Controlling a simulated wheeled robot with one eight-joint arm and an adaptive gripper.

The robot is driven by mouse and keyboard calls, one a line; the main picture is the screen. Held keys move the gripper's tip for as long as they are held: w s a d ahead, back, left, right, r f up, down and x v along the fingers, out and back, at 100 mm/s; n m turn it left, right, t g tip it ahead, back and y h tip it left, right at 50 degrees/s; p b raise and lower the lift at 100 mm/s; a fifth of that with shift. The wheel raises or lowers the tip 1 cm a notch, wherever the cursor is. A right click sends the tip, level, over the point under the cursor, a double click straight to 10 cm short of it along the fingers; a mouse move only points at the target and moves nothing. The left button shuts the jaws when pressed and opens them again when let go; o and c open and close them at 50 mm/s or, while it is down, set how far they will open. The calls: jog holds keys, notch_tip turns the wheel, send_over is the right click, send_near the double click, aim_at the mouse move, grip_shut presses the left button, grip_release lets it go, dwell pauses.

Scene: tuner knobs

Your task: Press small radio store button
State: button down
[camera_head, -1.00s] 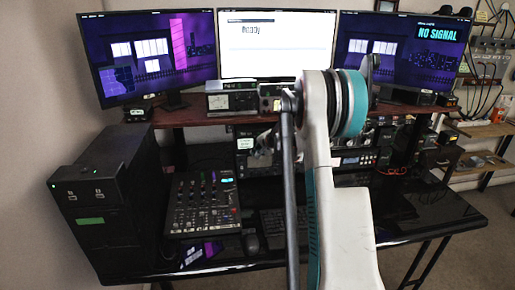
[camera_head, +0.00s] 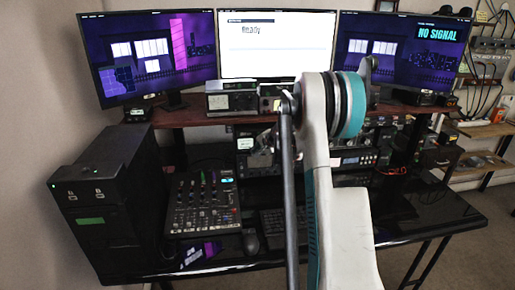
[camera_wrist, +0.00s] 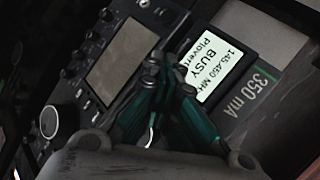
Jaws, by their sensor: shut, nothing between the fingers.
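In the wrist view, a lit display (camera_wrist: 211,64) shows "145.450 MH", "BUSY" and a partly cut-off name. I cannot tell whether the tips touch the device. No store button label can be read; the area behind the fingers is hidden. In the head view, a small lit display (camera_head: 245,143) shows under the shelf, left of my arm.
A darker unit with a blank grey screen (camera_wrist: 122,62) and several knobs (camera_wrist: 49,121) lies left of my fingers. In the head view, a mixer (camera_head: 203,205), a keyboard (camera_head: 270,222) and a black tower (camera_head: 105,200) stand on the desk. Three monitors (camera_head: 277,45) stand above the shelf.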

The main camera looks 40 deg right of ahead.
dwell(0.4)
jog(key=shift+s+a, duration=0.4)
jog(key=shift+s, duration=0.25)
jog(key=s+a, duration=0.1)
jog(key=s, duration=0.1)
jog(key=s+a, duration=0.1)
jog(key=s, duration=0.1)
jog(key=shift+s+a+b, duration=0.1)
jog(key=shift+a+b, duration=0.2)
dwell(0.7)
